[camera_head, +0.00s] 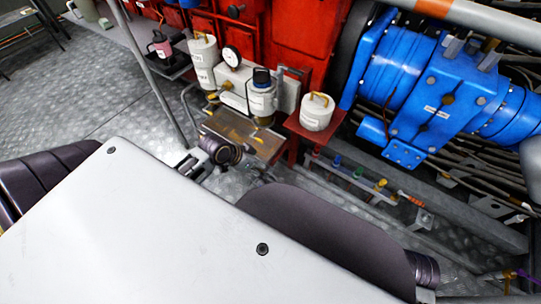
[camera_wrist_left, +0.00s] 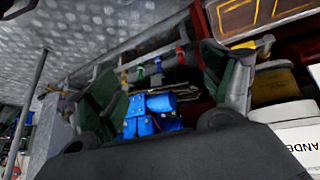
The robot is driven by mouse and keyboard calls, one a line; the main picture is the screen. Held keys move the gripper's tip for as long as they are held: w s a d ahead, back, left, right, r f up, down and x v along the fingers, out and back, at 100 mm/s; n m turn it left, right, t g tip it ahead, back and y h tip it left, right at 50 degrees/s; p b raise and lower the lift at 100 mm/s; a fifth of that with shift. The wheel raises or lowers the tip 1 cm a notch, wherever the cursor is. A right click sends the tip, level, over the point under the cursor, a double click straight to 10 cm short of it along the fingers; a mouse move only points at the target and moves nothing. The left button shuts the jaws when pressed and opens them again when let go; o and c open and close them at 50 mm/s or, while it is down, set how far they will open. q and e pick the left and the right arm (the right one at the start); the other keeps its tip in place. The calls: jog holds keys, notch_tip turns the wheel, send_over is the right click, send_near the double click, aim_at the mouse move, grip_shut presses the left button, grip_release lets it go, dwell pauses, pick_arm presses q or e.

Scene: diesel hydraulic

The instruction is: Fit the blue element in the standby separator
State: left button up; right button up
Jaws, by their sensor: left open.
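My left gripper (camera_wrist_left: 162,78) is open in the left wrist view, with its dark green-padded fingers apart and nothing seen between them but background. In the head view my arm covers the lower left and hides most of the hand. A white canister (camera_head: 262,100) with a dark and blue top stands beside the gauge. Another white canister (camera_head: 203,62) stands to its left. A white pot (camera_head: 317,112) with a yellow handle sits on a red stand. A white labelled surface (camera_wrist_left: 297,138) reads "ANDE" in part. I cannot tell which part is the blue element.
A large blue machine housing (camera_head: 440,98) fills the right. A brown tray (camera_head: 250,132) lies below the canisters. Small coloured pieces, including a blue one (camera_head: 337,160), line a low rail. A grey post (camera_head: 150,72) crosses the left. Plated floor (camera_head: 60,90) is open at left.

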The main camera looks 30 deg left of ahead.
pick_arm(q)
jog(key=s+d+f+n+g+y, duration=0.1)
jog(key=s+d+f+g, duration=0.1)
jog(key=s+d, duration=0.7)
jog(key=shift+s+d+f+g+y, duration=0.15)
jog(key=shift+d+g+y, duration=0.2)
jog(key=shift+d, duration=0.4)
jog(key=shift+f+p, duration=0.15)
jog(key=shift+p, duration=0.3)
pick_arm(e)
jog(key=shift+w+f, duration=0.1)
